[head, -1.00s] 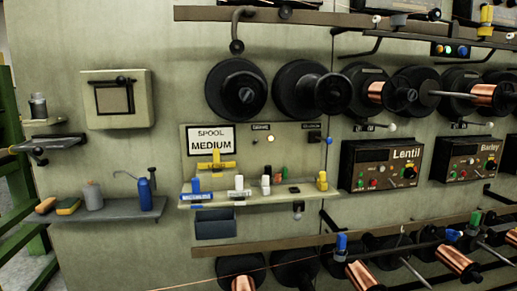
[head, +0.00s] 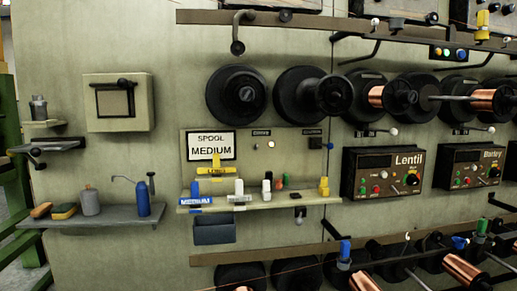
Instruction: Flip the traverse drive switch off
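A pale wall panel (head: 300,168) carries a sign reading "SPOOL MEDIUM" (head: 211,145). To the right of the sign is a small dark label (head: 261,132) that seems to read "DRIVE". Under it are a small dark toggle-like part (head: 257,146) and a glowing pale round lamp (head: 271,144). A second label (head: 312,132), too small to read, sits further right above a dark square part (head: 315,143). Which way the toggle points is too small to tell. My gripper is not in view.
A narrow shelf (head: 265,201) below the panel holds coloured clips and small pieces. A dark bin (head: 215,230) hangs under it. Large black spools (head: 236,94) project above. A "Lentil" control box (head: 382,173) stands right. A grey shelf (head: 110,217) with bottles is at left.

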